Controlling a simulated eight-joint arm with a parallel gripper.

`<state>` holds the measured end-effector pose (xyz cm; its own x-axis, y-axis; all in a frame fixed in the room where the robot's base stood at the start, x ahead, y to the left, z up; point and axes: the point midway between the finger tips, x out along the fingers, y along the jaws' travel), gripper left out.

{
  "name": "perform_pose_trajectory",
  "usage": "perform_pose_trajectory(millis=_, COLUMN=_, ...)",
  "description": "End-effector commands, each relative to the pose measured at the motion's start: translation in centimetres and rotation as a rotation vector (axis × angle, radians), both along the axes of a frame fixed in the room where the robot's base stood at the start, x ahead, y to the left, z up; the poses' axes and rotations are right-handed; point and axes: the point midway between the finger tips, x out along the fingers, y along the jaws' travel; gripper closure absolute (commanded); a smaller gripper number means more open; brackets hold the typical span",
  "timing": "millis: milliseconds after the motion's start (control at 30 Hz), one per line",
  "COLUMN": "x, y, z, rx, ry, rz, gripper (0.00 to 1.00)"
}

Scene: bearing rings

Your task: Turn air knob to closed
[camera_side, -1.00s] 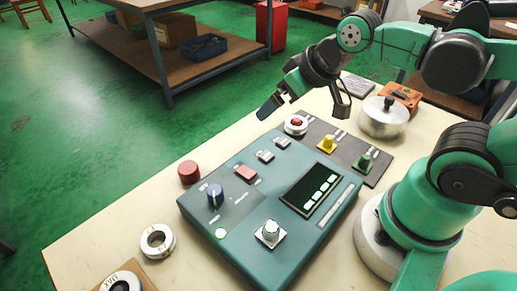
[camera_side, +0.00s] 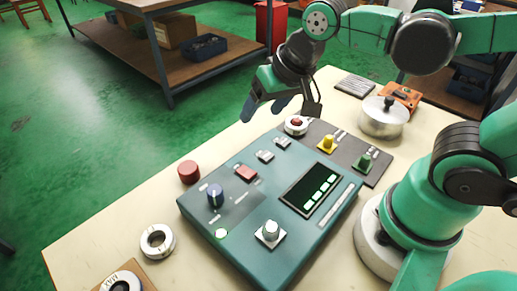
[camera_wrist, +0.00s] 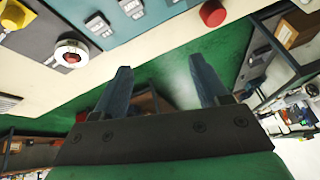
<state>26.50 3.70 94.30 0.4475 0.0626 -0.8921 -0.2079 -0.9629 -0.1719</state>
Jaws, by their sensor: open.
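The labels are too small for me to tell which knob is the air knob. A dark strip carries a red knob in a white ring (camera_side: 297,125), a yellow knob (camera_side: 328,142) and a green knob (camera_side: 364,160). My gripper (camera_side: 264,106) is open and empty, above and beyond the panel's far end, apart from every knob. In the wrist view its two blue fingers (camera_wrist: 160,66) are spread, with the red knob (camera_wrist: 70,53) and yellow knob (camera_wrist: 8,103) to their left.
A red cylinder (camera_side: 189,172) and a metal ring (camera_side: 158,241) stand left of the panel. A lidded metal pot (camera_side: 384,117) and an orange object (camera_side: 401,95) lie behind the dark strip. The tabletop (camera_side: 115,215) is bare at the left.

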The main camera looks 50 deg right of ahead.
Motion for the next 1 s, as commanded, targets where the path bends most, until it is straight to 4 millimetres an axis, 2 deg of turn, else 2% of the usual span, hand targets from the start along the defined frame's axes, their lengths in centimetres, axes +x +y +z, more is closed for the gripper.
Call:
perform_pose_trajectory(millis=33, x=0.4, y=1.7, z=-0.1, rx=0.046, ry=0.061, rz=-0.057, gripper=0.33)
perform_pose_trajectory(millis=200, x=0.6, y=6.9, z=-1.3, rx=0.143, ry=0.281, rz=-0.353, gripper=0.33)
perform_pose_trajectory(millis=300, x=0.4, y=9.3, z=-2.2, rx=0.15, ry=0.369, rz=-0.51, gripper=0.33)
perform_pose_trajectory(millis=400, x=0.0, y=10.9, z=-2.9, rx=0.141, ry=0.42, rz=-0.624, gripper=0.33)
perform_pose_trajectory(millis=500, x=-0.2, y=11.7, z=-3.4, rx=0.134, ry=0.443, rz=-0.688, gripper=0.33)
perform_pose_trajectory(millis=667, x=-0.2, y=12.0, z=-4.4, rx=0.133, ry=0.449, rz=-0.712, gripper=0.33)
perform_pose_trajectory(millis=1000, x=-0.1, y=12.0, z=-8.2, rx=0.134, ry=0.448, rz=-0.711, gripper=0.33)
